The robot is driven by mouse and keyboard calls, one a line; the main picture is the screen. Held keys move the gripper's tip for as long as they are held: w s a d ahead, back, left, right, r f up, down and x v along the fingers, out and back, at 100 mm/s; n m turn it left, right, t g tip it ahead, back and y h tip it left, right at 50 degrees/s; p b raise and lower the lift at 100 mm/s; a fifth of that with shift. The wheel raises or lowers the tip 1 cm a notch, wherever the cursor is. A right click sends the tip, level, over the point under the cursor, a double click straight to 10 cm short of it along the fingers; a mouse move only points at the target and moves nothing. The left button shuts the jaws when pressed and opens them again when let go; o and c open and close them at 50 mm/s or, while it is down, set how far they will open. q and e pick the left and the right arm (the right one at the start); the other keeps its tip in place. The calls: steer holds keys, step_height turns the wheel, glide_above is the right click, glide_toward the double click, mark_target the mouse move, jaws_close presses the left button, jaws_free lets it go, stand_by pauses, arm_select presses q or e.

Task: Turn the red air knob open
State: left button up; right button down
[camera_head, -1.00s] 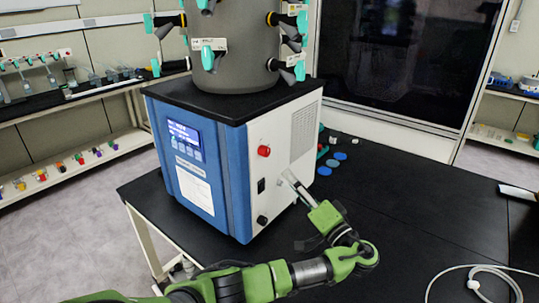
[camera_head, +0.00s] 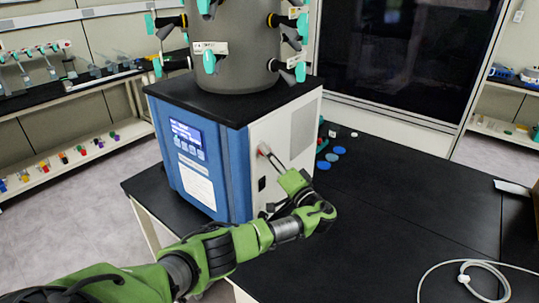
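The freeze dryer (camera_head: 228,150) is a blue and white box with a black top, standing on a black table. The red air knob (camera_head: 262,150) is on its white side panel, near the upper front edge, and is partly covered by my gripper. My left gripper (camera_head: 268,153) has its fingertips at the knob, with the wrist to the lower right. The fingers look close together around or against the knob; I cannot tell whether they grip it. My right gripper is not in view.
A grey chamber (camera_head: 238,45) with teal-handled valves stands on top of the dryer. Blue discs (camera_head: 331,157) lie behind the arm. A white hose (camera_head: 470,278) lies at the right front.

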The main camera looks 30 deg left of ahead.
arm_select(q)
steer(key=shift+c, duration=0.5)
steer(key=c, duration=1)
steer(key=shift+r+m+g+h+p, duration=0.15)
steer(key=shift+m+g+h+p, duration=0.6)
steer(key=shift+m, duration=1.9)
steer(key=shift+r+m+g+h+p, duration=0.15)
steer(key=shift+m+g+h+p, duration=0.6)
steer(key=shift+m, duration=1.85)
steer(key=shift+r+m+g+h+p, duration=0.25)
steer(key=shift+m+h, duration=0.85)
steer(key=shift+m, duration=1.55)
steer(key=shift+f, duration=0.15)
